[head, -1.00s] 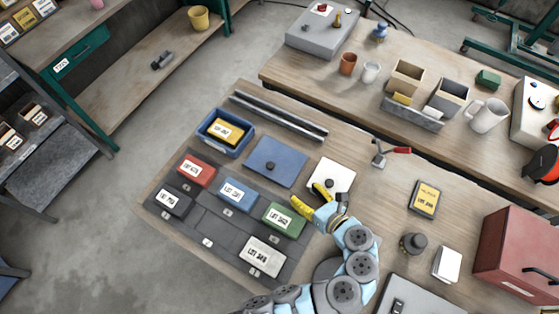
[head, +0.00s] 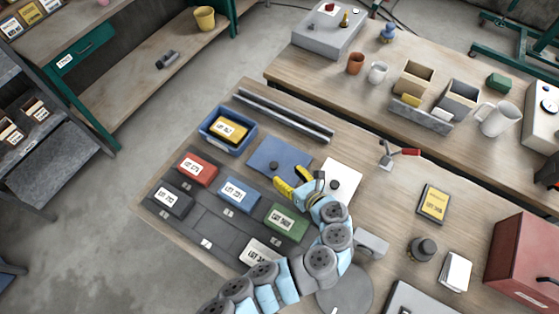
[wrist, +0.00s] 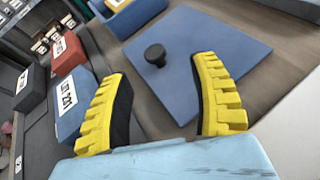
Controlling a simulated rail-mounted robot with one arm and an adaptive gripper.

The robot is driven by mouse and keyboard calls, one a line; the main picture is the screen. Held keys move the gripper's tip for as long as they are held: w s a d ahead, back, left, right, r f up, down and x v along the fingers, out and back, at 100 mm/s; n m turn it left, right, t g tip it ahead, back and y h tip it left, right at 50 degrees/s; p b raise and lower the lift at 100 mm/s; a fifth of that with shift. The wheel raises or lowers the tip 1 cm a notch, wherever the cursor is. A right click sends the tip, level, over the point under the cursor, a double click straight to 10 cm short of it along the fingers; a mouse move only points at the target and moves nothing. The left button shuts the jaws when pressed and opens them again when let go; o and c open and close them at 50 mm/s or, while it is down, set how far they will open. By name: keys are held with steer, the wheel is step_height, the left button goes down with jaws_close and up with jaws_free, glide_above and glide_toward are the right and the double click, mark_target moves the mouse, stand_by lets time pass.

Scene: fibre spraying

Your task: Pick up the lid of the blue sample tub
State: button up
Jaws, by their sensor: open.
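The lid is a flat blue square plate (head: 262,152) with a round black knob (head: 273,166), lying on the wooden bench. The blue sample tub (head: 246,142) stands open to its left, holding a yellow labelled block (head: 232,129). My gripper (head: 293,180) is open and empty near the lid's lower right edge. In the wrist view, the lid (wrist: 220,45) lies ahead of the two yellow ribbed fingers (wrist: 161,70). The knob (wrist: 155,55) shows between the finger directions, nearer the left one, and is untouched.
A dark tray (head: 205,222) with red, blue, green and other labelled blocks lies in front of the lid. A white sheet (head: 345,179) lies to the right. Grey metal rails (head: 285,114) lie behind.

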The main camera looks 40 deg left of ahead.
mark_target(276, 167)
steer(key=shift+w+a+f, duration=0.1)
steer(key=shift+a+f, duration=0.15)
steer(key=shift+a, duration=0.4)
steer(key=x, duration=0.4)
steer(key=shift+s+a, duration=0.15)
steer(key=shift+s, duration=0.2)
steer(key=shift+w+a+f, duration=0.1)
steer(key=shift+a+f, duration=0.15)
steer(key=shift+a, duration=0.25)
jaws_close()
